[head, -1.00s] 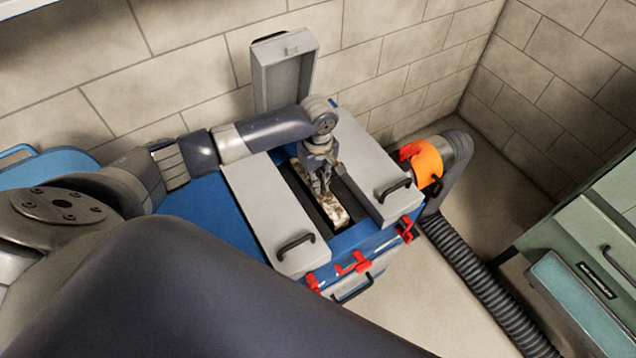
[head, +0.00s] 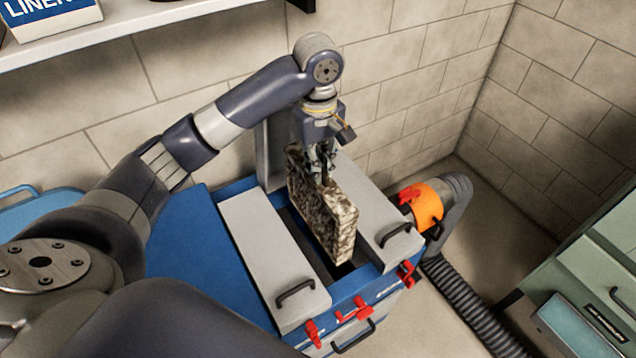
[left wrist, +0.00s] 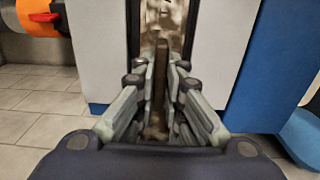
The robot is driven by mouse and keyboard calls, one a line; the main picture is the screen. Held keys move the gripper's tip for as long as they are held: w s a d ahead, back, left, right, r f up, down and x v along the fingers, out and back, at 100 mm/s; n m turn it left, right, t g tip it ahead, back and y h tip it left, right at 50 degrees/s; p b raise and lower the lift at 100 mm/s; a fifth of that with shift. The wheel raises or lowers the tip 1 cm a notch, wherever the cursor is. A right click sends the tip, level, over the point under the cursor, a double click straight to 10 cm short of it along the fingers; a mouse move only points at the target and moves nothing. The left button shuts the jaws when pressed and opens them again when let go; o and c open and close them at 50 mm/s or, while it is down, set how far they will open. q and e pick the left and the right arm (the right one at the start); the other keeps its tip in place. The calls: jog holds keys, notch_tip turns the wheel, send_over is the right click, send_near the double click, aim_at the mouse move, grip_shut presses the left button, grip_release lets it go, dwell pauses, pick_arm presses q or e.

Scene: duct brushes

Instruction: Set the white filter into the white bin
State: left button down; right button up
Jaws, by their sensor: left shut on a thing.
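The filter (head: 328,218) is a thick rectangular panel, mottled brown and off-white as if dirty. It stands upright above the long open slot of the blue filter housing (head: 232,195), its lower edge at or just in the slot; I cannot tell exactly. My left gripper (head: 322,176) is shut on its top edge from above. In the left wrist view, the fingers (left wrist: 158,85) close on the filter, whose mottled face (left wrist: 163,18) shows beyond them. I see no white bin in these views. My right gripper is not in view.
Two grey lid panels (head: 262,235) flank the slot; a grey flap stands up behind it. Red latches (head: 356,310) line the front. An orange collar (head: 424,205) and a ribbed hose (head: 462,300) are at right, before a green cabinet (head: 600,265). A shelf (head: 150,20) hangs above.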

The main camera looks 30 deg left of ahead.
pick_arm(q)
notch_tip(320, 180, up, 4)
jog(key=shift+a+p, duration=0.1)
jog(key=shift+p, duration=0.3)
notch_tip(320, 180, up, 4)
jog(key=p, duration=0.5)
jog(key=shift+r, duration=0.1)
notch_tip(320, 180, up, 18)
jog(key=p, duration=1)
jog(key=shift+p, duration=0.3)
